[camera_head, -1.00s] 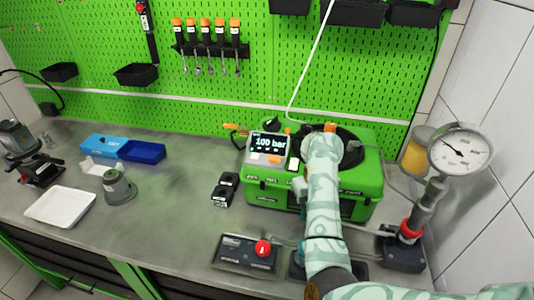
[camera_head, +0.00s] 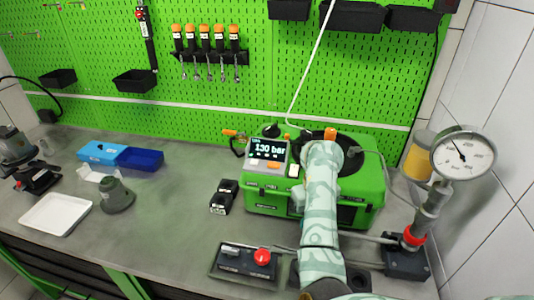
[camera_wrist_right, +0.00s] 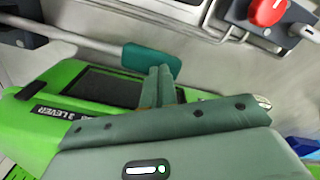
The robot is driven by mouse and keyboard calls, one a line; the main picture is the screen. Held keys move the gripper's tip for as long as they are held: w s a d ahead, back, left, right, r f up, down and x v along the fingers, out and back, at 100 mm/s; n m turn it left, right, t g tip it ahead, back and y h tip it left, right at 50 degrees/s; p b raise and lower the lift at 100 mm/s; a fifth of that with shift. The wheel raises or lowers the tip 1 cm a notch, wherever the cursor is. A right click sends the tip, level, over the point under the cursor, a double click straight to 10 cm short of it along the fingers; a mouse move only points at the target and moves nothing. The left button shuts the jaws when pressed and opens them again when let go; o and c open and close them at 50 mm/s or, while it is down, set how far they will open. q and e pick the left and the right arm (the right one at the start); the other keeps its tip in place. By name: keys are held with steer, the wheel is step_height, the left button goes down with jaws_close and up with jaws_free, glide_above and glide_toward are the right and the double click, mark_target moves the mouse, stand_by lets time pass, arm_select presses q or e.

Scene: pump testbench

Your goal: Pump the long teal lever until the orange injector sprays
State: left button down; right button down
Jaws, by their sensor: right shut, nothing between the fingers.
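The teal lever's flat end (camera_wrist_right: 152,60) shows in the right wrist view, on a pale rod (camera_wrist_right: 75,38) coming from the left. My right gripper (camera_wrist_right: 160,82) is shut and empty, its fingertips right at the lever end's near edge; I cannot tell whether they touch. In the head view my right arm hides the lever end and fingertips. The pump's display (camera_head: 268,150) reads 130 bar. An orange part (camera_head: 330,134) stands on top of the green case (camera_head: 262,195), and another (camera_head: 230,132) is left of the display; I cannot tell which is the injector. My left gripper is out of view.
A round gauge (camera_head: 463,155) stands on a black base (camera_head: 407,262) at the right. A box with a red knob (camera_head: 262,257) lies at the front.

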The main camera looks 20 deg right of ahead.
steer(key=shift+s+d+r+p, duration=0.1)
steer(key=shift+r+p, duration=0.65)
steer(key=shift+r, duration=0.4)
steer(key=shift+s+d+r+p, duration=0.1)
steer(key=shift+r+p, duration=0.6)
steer(key=shift+r, duration=0.45)
steer(key=shift+f, duration=0.1)
steer(key=shift+w+a+f+b, duration=0.1)
steer(key=shift+f+b, duration=0.8)
steer(key=shift+b, duration=0.15)
steer(key=shift+w+a+f+b, duration=0.1)
steer(key=shift+f+b, duration=0.8)
steer(key=shift+b, duration=0.1)
steer(key=shift+s+r+p, duration=0.2)
steer(key=shift+r+p, duration=1.15)
steer(key=shift+r, duration=0.55)
